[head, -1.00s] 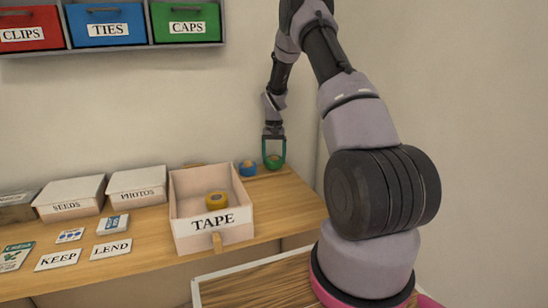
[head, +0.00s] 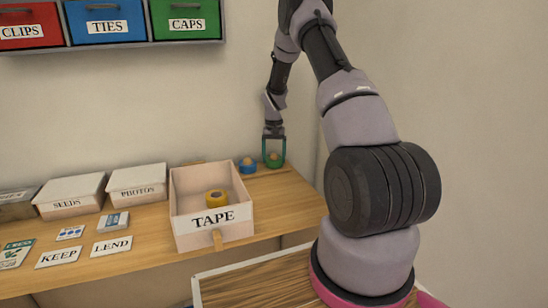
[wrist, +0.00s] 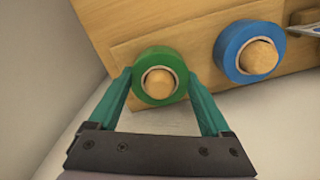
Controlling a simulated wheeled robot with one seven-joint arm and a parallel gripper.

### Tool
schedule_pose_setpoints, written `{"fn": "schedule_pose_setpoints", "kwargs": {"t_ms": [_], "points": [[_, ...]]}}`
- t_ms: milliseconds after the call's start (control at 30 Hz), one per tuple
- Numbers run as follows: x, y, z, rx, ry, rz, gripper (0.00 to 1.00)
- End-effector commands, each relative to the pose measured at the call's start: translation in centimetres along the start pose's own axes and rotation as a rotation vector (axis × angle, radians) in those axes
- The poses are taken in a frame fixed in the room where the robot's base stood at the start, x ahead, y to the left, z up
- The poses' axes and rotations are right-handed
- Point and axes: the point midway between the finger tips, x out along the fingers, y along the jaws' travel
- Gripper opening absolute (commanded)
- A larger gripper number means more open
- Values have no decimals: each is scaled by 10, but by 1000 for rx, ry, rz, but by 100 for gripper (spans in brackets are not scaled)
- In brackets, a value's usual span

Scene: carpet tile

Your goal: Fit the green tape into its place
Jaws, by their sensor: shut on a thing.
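The green tape (wrist: 142,87) is a ring with a pale core. In the wrist view a round wooden peg (wrist: 159,81) shows through its hole, so the tape appears to be around the peg; how far down it sits I cannot tell. My gripper (wrist: 161,88) has a teal finger on each side of the tape and is shut on it. In the head view my gripper (head: 274,163) is at the back right of the wooden desk, and the green tape is small and partly hidden between the fingers.
A blue tape (wrist: 229,50) sits around the neighbouring peg on the same wooden board (wrist: 200,30). The open TAPE box (head: 185,235) holds a yellow tape (head: 216,197). A wall (head: 450,120) rises close on the right. Lidded boxes (head: 137,180) stand at left.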

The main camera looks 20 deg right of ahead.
Motion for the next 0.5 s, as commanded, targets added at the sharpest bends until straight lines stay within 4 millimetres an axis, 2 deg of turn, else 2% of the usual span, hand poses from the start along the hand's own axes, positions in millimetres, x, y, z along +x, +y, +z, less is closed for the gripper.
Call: {"fn": "schedule_pose_setpoints", "kwargs": {"t_ms": [100,133,167,200,500], "points": [[0,0,0,0,0,0,26],[0,0,0,0,0,0,86],[0,0,0,0,0,0,97],[0,0,0,0,0,0,100],[-5,0,0,0,2,0,100]]}}
